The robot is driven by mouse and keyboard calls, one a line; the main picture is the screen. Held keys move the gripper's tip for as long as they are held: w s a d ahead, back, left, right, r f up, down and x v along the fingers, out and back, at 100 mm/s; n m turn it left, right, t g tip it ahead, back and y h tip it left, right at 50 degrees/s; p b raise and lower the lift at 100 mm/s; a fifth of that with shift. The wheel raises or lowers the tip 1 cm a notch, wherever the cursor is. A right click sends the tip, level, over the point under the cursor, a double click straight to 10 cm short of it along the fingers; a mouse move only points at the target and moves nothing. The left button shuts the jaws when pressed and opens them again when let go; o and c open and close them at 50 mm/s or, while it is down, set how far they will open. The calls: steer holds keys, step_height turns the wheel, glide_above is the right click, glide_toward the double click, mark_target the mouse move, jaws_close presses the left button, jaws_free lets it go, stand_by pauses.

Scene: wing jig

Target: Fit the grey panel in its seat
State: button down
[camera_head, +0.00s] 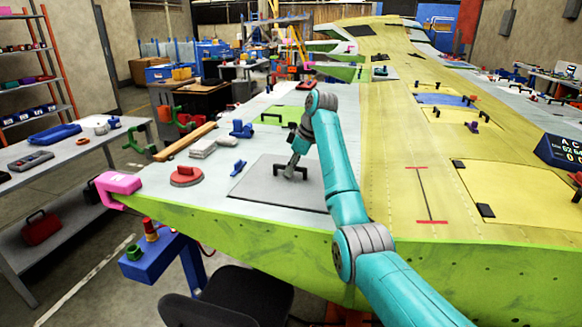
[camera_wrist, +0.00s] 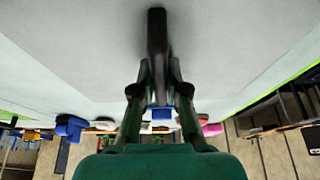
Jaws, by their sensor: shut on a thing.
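The grey panel (camera_head: 262,183) is a flat plate over the pale grey skin of the wing (camera_head: 150,195), near the front green edge. My gripper (camera_head: 291,170) is shut on the panel's black handle, arm reaching in from the lower right. In the wrist view the two fingers (camera_wrist: 160,95) close on the black handle (camera_wrist: 157,35), with the grey panel (camera_wrist: 80,60) filling the background. I cannot tell whether the panel touches the wing or hangs slightly above it. I see no open seat; the panel may hide it.
A pink clamp (camera_head: 118,185) grips the wing's left corner. A green panel (camera_head: 286,116) lies behind. Yellow skin (camera_head: 390,180) stretches to the right.

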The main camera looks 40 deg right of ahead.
steer(key=shift+f, duration=0.4)
steer(key=c, duration=1.1)
jaws_free()
